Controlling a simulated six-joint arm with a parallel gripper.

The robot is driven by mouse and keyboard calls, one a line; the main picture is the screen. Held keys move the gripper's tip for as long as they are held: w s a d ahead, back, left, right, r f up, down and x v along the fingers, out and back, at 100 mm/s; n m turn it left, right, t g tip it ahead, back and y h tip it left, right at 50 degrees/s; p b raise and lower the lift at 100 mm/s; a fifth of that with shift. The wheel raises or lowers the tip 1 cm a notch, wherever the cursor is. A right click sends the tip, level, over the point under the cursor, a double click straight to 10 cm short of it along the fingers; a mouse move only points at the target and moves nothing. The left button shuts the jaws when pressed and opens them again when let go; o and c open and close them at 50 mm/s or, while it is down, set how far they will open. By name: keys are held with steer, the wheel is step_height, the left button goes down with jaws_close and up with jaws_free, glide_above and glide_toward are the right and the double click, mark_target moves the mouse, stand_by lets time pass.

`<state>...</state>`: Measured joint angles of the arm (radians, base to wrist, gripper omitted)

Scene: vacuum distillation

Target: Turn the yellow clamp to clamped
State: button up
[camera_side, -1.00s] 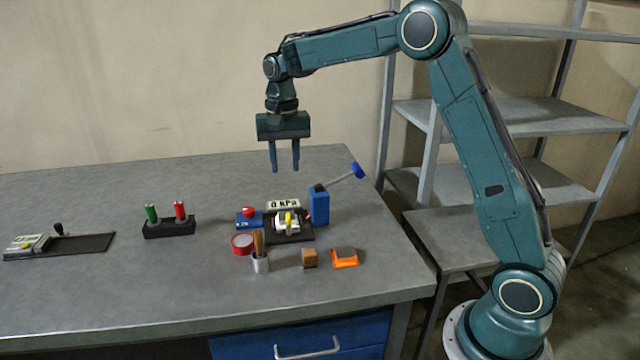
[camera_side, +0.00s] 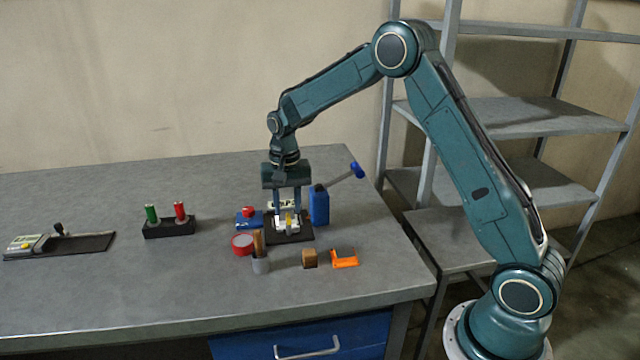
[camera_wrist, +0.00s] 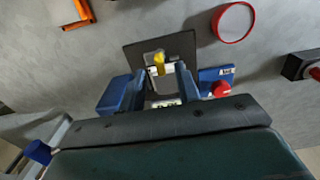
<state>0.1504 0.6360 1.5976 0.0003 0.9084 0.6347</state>
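The yellow clamp (camera_side: 289,219) is a small yellow piece on a white fixture, which stands on a black plate (camera_side: 303,238). In the wrist view the yellow clamp (camera_wrist: 159,60) shows near the middle, at the fixture's upper end. My gripper (camera_side: 289,211) points down directly over the fixture with its fingers apart. In the wrist view my gripper (camera_wrist: 162,74) has one finger on each side of the white fixture, with nothing seen held. The fingers partly hide the fixture and the kPa display behind it; contact with the clamp cannot be told.
A wooden block (camera_side: 309,258) and orange item (camera_side: 344,258) lie in front.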

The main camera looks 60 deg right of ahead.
steer(key=shift+f, duration=1.2)
jaws_close()
